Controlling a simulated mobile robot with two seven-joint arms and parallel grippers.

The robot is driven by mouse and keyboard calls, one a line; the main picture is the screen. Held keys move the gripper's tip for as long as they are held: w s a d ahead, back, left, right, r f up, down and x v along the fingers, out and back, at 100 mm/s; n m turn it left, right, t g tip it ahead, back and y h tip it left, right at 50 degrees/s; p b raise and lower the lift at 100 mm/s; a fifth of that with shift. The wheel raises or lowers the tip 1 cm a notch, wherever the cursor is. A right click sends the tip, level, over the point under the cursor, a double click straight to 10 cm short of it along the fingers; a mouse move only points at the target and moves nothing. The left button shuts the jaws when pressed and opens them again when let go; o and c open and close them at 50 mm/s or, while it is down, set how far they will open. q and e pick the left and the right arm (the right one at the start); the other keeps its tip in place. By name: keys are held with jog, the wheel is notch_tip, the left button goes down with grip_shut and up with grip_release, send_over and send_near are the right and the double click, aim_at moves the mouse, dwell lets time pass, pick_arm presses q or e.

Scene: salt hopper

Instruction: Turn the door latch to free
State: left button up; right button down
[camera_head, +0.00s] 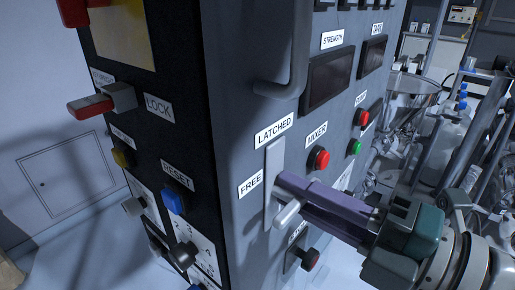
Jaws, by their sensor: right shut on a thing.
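The door latch (288,213) is a light grey handle on a tall narrow plate on the cabinet's grey front. A LATCHED label (273,130) is above the plate and a FREE label (250,184) is to its left. My right gripper (290,190) reaches in from the lower right, its long purple-grey fingers shut on the latch handle. The handle's rounded end shows below the fingers; the rest is hidden behind them, so its exact angle is hard to tell. My left gripper is not in view.
A red MIXER button (319,158) and a green button (354,147) are right of the latch. A fixed grey pull handle (290,65) projects above it. A black knob (311,259) is below. Glassware and metal equipment crowd the right side.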

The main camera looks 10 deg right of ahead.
dwell(0.5)
jog(key=c, duration=0.8)
grip_release()
jog(key=shift+c, duration=0.2)
jog(key=b+v, duration=0.2)
jog(key=v, duration=0.8)
